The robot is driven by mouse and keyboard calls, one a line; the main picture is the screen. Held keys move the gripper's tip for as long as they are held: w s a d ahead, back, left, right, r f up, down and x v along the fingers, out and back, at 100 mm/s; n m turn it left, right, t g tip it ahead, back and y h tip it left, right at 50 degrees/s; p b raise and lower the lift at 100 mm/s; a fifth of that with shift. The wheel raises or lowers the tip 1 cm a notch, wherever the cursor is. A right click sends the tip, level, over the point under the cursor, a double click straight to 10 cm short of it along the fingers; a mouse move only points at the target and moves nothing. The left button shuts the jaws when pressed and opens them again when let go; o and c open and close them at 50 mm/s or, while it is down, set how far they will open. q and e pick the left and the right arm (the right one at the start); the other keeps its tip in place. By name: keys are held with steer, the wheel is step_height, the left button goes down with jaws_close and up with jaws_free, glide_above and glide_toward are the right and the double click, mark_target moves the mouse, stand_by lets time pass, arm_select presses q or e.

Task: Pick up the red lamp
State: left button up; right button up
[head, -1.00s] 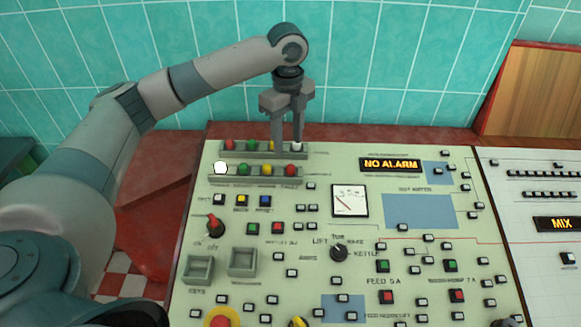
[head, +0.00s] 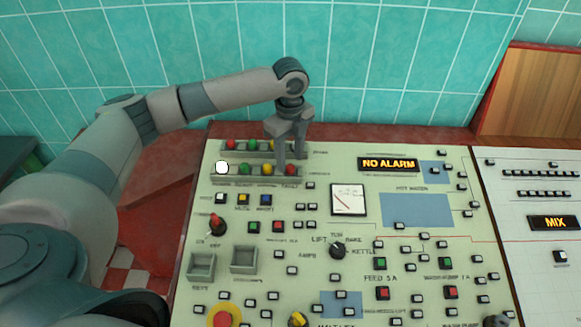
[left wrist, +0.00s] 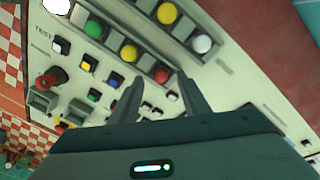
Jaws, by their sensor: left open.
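A red lamp (head: 291,170) sits at the right end of the front lamp row on the panel, beside a yellow lamp (head: 267,169). My left gripper (head: 290,158) is open and points down at this row's right end. In the left wrist view the red lamp (left wrist: 161,75) appears between the open fingertips (left wrist: 161,88); I cannot tell whether they touch it. A second red lamp (head: 230,145) sits at the left end of the back row. The gripper's fingers partly cover the back row. My right gripper is not in view.
The front row also has a green lamp (head: 245,169) and a lit white lamp (head: 222,167). A white lamp (left wrist: 201,43) of the back row is close to the fingers. The panel (head: 340,285) carries many buttons, knobs and a dial meter (head: 348,200).

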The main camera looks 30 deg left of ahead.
mark_target(291, 170)
arm_select(q)
steer(key=shift+f, duration=1.35)
steer(key=shift+c, duration=0.3)
jaws_close()
